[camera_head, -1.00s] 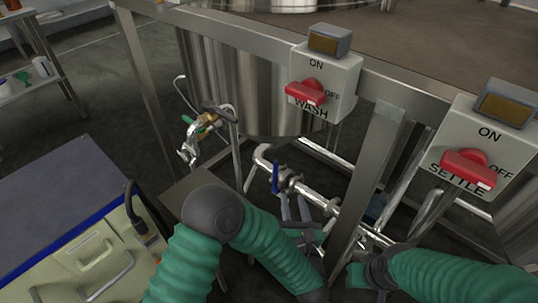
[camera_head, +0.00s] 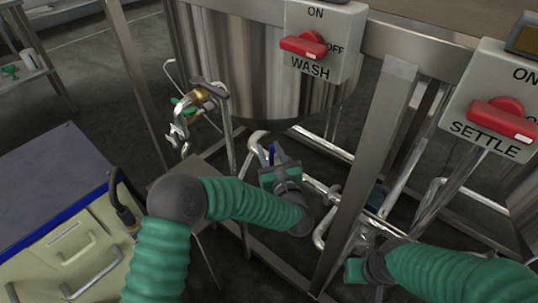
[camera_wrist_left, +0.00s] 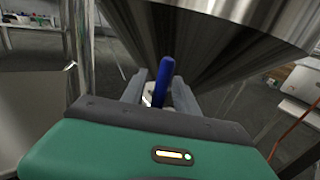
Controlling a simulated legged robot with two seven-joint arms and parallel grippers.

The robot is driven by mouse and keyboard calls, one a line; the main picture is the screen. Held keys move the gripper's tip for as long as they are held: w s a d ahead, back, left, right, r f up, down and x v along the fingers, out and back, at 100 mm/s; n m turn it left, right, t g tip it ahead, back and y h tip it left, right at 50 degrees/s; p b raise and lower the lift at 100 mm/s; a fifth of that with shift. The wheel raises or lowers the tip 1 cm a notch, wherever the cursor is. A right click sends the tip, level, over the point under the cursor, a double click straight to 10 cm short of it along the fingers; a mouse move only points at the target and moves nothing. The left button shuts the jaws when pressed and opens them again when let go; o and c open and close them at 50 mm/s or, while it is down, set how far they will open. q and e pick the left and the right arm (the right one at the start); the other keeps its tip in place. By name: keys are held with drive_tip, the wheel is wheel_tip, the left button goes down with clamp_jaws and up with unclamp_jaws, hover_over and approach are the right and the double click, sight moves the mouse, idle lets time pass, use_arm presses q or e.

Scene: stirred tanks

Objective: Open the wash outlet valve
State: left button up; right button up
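The wash outlet valve has a blue lever handle (camera_head: 262,157) on the steel outlet pipe (camera_head: 257,138) below the wash tank (camera_head: 240,70). My left gripper (camera_head: 273,154) is at the valve and hides most of its body. In the left wrist view the blue handle (camera_wrist_left: 165,72) stands upright between the two grey fingers of my left gripper (camera_wrist_left: 158,90). The fingers are apart, with gaps beside the handle; I cannot tell whether either touches it. My right gripper (camera_head: 357,270) is low at the right, away from the valve, and its fingers are not clear.
A WASH switch box (camera_head: 322,45) with a red knob and a SETTLE box (camera_head: 490,110) hang on the steel frame. A frame post (camera_head: 365,170) stands right of my left gripper. A hose fitting (camera_head: 185,115) hangs at left. A cream cabinet (camera_head: 75,240) stands lower left.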

use_arm(q)
drive_tip(key=shift+w+a, duration=0.1)
drive_tip(key=shift+w, duration=0.25)
drive_tip(key=shift+c, duration=0.2)
clamp_jaws()
idle(1.0)
